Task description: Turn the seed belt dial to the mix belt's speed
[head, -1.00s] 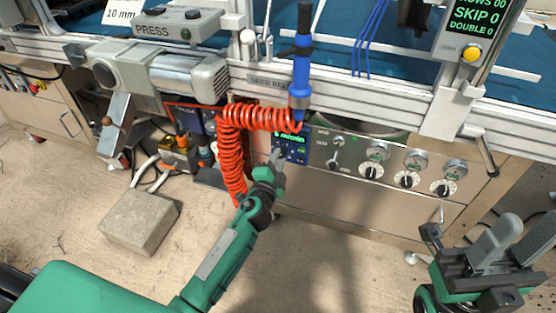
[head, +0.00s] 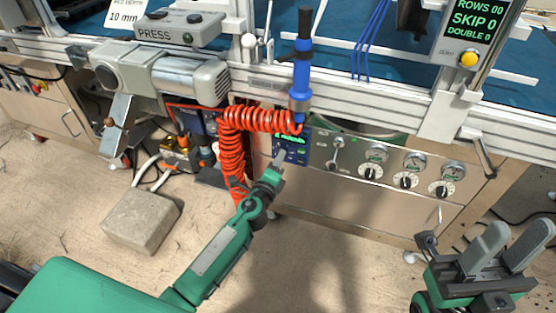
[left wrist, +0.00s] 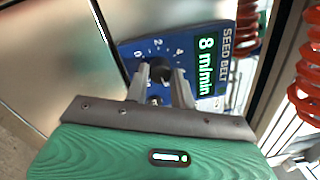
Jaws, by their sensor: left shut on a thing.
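The blue seed belt panel (head: 300,158) is on the cabinet front in the head view, just below the orange coiled hose. In the left wrist view, the panel (left wrist: 214,110) has a green-lit display (left wrist: 207,64) reading 8 m/min and a printed scale with 0, 2 and 4 visible. My left gripper (left wrist: 163,85) is at the panel, its two fingers shut on the dark dial (left wrist: 160,76). The fingers hide much of the dial and part of its scale. My right gripper (head: 508,245) is open and empty at the lower right. I see no readable mix belt speed.
The orange coiled hose (head: 232,155) hangs close beside my left gripper, and the blue tool (head: 301,80) hangs above the panel. Several other knobs (head: 406,181) sit right of it. A concrete block (head: 142,220) lies on the floor.

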